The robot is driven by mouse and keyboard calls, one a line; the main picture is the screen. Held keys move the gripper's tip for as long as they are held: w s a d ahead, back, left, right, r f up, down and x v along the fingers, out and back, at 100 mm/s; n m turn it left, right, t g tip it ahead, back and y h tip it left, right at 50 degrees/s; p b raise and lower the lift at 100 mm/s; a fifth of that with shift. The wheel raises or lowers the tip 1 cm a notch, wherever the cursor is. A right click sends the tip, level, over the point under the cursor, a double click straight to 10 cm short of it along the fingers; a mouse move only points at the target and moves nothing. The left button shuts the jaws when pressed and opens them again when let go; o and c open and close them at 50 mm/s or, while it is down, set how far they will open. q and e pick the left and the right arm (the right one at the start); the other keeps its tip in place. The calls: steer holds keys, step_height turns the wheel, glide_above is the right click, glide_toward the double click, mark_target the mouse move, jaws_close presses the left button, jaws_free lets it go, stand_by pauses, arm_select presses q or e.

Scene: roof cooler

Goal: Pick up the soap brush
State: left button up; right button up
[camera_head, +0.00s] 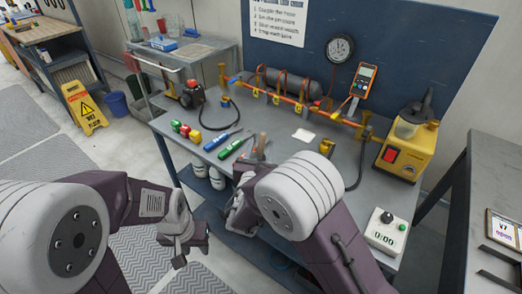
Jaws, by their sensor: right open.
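A short tan wooden handle (262,140), which looks like that of the soap brush, stands up from the grey workbench (300,120) near its front middle. Its lower end is hidden behind my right gripper, so I cannot tell what it rests in. My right gripper (254,158) is open, right at the handle; I cannot tell whether it touches it. My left gripper (182,252) hangs empty in front of the bench, low and left of the right one; its jaw opening is not clear.
A green tool (233,148) and a blue tool (216,141) lie just left of the handle. An orange pipe rail (295,101) runs along the bench back. A yellow machine (408,150) stands right; a timer box (385,231) sits at the front right.

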mark_target(262, 135)
jaws_close()
steer(key=shift+r, duration=0.15)
step_height(262, 135, up, 9)
steer(key=shift+f+p, duration=0.1)
steer(key=shift+p, duration=1.15)
steer(key=shift+r, duration=0.55)
